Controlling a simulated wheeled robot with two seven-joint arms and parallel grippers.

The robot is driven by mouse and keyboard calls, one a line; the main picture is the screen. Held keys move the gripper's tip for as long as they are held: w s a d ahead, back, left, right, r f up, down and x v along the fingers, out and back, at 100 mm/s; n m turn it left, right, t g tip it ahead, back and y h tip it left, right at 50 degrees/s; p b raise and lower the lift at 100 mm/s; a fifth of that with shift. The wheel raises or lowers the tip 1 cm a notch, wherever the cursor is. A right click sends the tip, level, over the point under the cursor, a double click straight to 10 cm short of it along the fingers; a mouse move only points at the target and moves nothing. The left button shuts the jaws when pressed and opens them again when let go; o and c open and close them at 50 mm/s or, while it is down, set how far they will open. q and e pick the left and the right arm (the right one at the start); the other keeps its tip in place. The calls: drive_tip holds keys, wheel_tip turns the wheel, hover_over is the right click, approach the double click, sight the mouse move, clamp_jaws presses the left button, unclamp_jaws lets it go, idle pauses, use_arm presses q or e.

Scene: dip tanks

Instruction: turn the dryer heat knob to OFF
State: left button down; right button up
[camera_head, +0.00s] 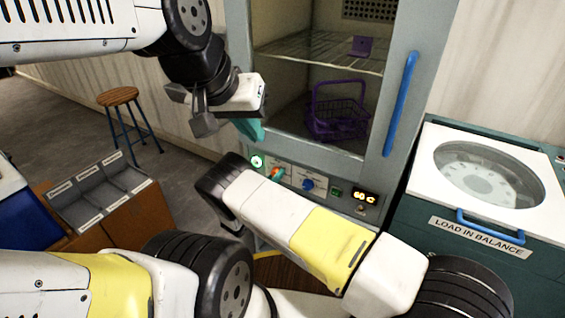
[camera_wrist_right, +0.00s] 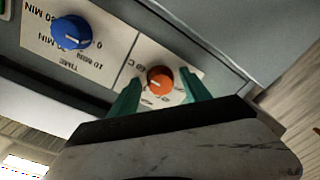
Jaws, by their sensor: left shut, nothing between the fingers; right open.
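The dryer's orange heat knob (camera_wrist_right: 160,79) is on a white label plate on the dryer's front panel. It also shows in the head view (camera_head: 277,173). My right gripper (camera_wrist_right: 161,77) is open, with one teal finger on each side of the orange knob and gaps showing between. I cannot tell how far the fingertips are from the panel. My left gripper (camera_head: 252,130) is shut and empty, above the panel in front of the dryer.
A blue timer knob (camera_wrist_right: 71,32) sits beside the orange knob. A white-topped machine (camera_head: 445,135) stands right; a stool (camera_head: 118,96) stands left.

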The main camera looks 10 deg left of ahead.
clamp_jaws()
